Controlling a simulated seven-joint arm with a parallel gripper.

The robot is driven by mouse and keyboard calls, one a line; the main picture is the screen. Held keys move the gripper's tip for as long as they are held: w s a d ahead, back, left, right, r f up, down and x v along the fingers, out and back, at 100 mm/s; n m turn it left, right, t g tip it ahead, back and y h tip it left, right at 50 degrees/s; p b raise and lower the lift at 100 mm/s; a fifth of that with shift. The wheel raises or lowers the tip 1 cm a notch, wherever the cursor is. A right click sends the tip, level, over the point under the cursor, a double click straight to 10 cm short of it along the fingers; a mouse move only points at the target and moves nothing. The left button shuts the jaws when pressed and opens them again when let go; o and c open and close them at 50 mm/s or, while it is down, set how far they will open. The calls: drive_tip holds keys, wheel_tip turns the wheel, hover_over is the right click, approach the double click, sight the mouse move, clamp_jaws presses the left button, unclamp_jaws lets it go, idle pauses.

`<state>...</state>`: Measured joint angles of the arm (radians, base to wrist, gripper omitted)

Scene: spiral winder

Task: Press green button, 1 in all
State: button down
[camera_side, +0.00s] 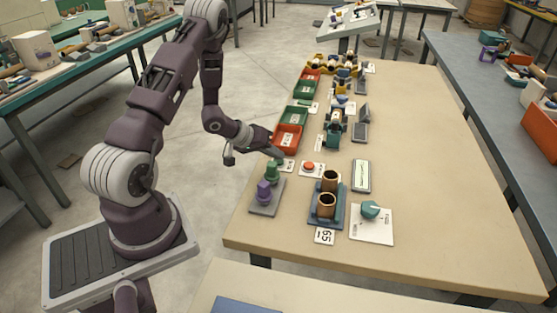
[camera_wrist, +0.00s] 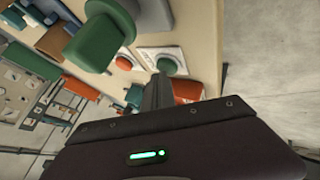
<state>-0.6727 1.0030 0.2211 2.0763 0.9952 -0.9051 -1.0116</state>
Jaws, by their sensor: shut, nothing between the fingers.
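The green button (camera_wrist: 167,65) is a round green cap on a white plate, seen in the wrist view just beyond my fingertips. My gripper (camera_wrist: 159,78) is shut and empty, and its tips overlap the button's near edge in that view. I cannot tell whether they touch it. There the button's white plate (camera_side: 287,166) partly shows, and the green cap is hidden or too small to make out.
A red button (camera_side: 308,166) sits just right of the green button's plate. A grey base with green (camera_side: 271,172) and purple (camera_side: 264,191) pegs stands in front. Two brown cups (camera_side: 326,204) stand on a blue base. An orange-red bin (camera_side: 287,139) lies behind. The table's right side is clear.

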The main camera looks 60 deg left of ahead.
idle(0.4)
drive_tip(key=shift+r, duration=0.8)
drive_tip(key=shift+r, duration=0.1)
drive_tip(key=shift+r, duration=2.45)
